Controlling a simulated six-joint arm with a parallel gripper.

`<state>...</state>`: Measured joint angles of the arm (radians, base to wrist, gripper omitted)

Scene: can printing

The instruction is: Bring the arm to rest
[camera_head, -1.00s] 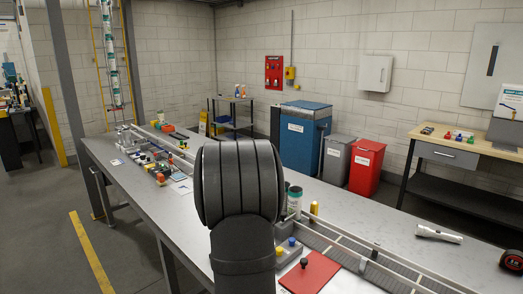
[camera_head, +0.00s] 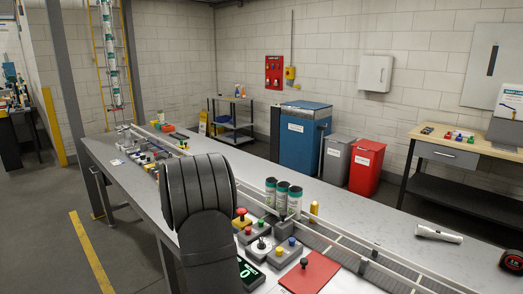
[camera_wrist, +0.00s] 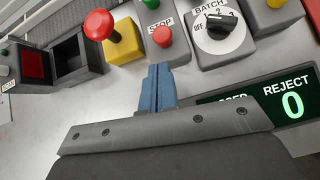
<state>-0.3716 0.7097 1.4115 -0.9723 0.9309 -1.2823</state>
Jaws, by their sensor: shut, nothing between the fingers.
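My gripper (camera_wrist: 161,88) shows in the wrist view with its two blue-grey fingers pressed together and nothing between them. The fingertips are over the bench top, just below the red STOP button (camera_wrist: 161,36) in the picture; I cannot tell how high above the bench they are. In the head view my dark arm stands over the long grey bench (camera_head: 140,190) left of the control boxes and hides the gripper.
A yellow box with a red mushroom button (camera_wrist: 99,25), a BATCH dial (camera_wrist: 222,27) and a REJECT display reading 0 (camera_wrist: 292,105) surround the gripper. Several green-and-black cans (camera_head: 282,198) stand by the conveyor (camera_head: 350,252). A red plate (camera_head: 310,272) lies to the right.

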